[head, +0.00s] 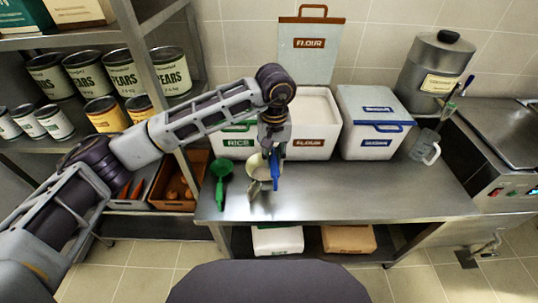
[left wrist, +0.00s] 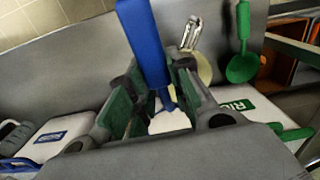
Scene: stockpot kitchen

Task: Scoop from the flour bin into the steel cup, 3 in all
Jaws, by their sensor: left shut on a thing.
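The flour bin (head: 318,142) stands open at the back of the counter, with pale flour (head: 308,105) inside and its lid (head: 306,50) upright behind. My left gripper (head: 273,143) is in front of the bin's left part. It is shut on a blue scoop (head: 276,172), whose blue handle shows between the fingers in the left wrist view (left wrist: 146,45). The scoop's contents cannot be made out.
A green scoop (head: 221,170) lies left of the cup. The rice bin (head: 238,143) and a blue-handled bin (head: 368,145) flank the flour bin. A clear jug (head: 424,148) and a steel canister (head: 435,65) stand right. The counter's front right (head: 390,190) is clear.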

